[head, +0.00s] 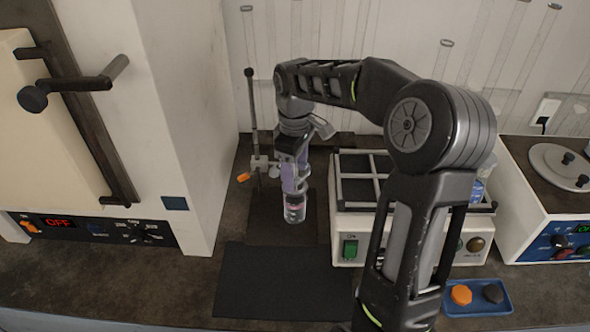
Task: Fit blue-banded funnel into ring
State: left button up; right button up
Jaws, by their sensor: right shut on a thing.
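My right gripper (292,187) points down beside the stand's clamp and is shut on a clear vessel (294,212). The vessel shows a pinkish-red band below the fingers, and I cannot make out a blue band or a funnel shape on it. The thin dark stand (252,120) rises at the left with a grey clamp (262,163) and an orange knob (243,177). The ring is not clearly visible; the gripper may hide it. A clear piece with a blue band (477,190) shows at the rack's right end, partly hidden by my arm. My left gripper is not in view.
A white shaker box with a grey rack (352,190) stands right of the gripper. A dark mat (270,285) lies in front. A blue tray (478,308) holds orange and black knobs. A white oven (180,130) stands at the left and a hotplate-like device (555,190) at the right.

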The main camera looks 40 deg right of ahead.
jog(key=shift+f, duration=0.15)
jog(key=shift+f+b, duration=0.5)
jog(key=shift+f, duration=0.15)
jog(key=shift+f, duration=0.25)
dwell(0.6)
jog(key=o, duration=1.5)
jog(key=shift+c, duration=0.2)
jog(key=shift+r, duration=0.1)
jog(key=shift+r+p, duration=2.4)
jog(key=shift+r, duration=0.5)
